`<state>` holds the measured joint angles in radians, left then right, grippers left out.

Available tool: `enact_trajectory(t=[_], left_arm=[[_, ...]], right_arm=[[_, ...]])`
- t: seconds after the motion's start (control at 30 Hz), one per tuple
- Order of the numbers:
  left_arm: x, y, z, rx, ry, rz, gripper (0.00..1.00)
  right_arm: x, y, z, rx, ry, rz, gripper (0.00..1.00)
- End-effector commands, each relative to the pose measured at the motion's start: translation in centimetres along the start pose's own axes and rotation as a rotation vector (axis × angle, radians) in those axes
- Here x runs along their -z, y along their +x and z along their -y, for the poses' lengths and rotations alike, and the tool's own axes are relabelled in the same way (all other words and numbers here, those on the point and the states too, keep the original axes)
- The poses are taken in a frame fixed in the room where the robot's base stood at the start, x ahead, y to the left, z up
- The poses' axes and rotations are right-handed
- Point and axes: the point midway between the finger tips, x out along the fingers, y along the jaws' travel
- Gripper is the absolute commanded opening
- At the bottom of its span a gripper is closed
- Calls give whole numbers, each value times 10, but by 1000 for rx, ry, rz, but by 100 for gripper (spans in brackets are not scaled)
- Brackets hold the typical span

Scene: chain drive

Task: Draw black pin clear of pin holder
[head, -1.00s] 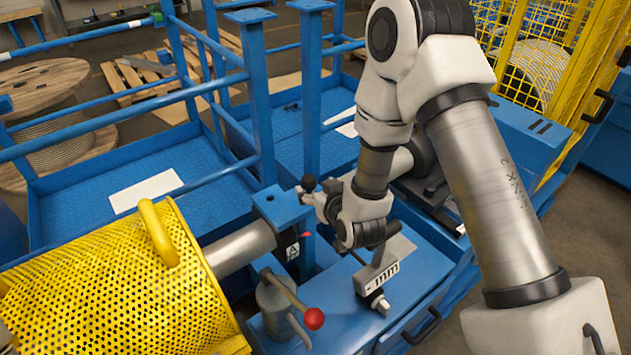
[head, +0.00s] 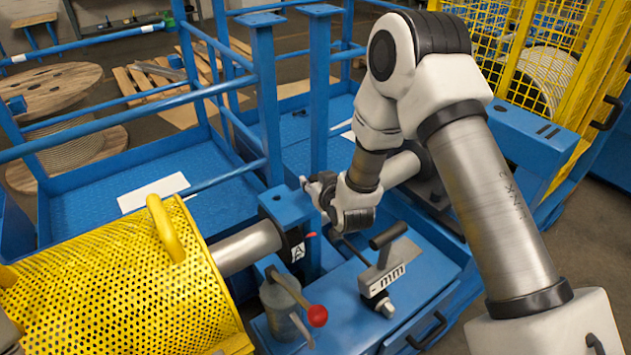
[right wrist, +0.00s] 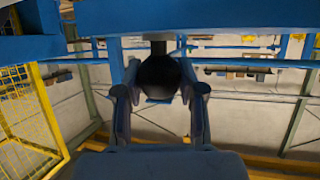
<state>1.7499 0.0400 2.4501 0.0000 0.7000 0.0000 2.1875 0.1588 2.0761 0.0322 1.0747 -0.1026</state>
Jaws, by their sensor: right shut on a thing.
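The black pin shows in the right wrist view as a round black knob (right wrist: 158,77) with a short dark stem, which meets the edge of a blue plate (right wrist: 215,18) at the top. My right gripper (right wrist: 158,92) is shut on this knob, one finger on each side. In the head view my right gripper (head: 312,188) is beside the top of a blue block (head: 284,205), and its fingers hide the knob. I take this block for the pin holder. How deep the pin sits in it cannot be seen. My left gripper is not in view.
A yellow perforated guard (head: 120,275) stands left of the block, with a steel shaft (head: 248,246) between them. Blue posts (head: 268,100) rise close behind the gripper.

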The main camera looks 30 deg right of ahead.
Motion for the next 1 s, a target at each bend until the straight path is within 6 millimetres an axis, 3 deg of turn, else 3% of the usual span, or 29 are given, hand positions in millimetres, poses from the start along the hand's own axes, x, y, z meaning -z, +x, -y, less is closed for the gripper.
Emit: enact_trajectory(t=[1.0], left_arm=[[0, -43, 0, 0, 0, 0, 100]], right_arm=[[55, -23, 0, 0, 0, 0, 0]])
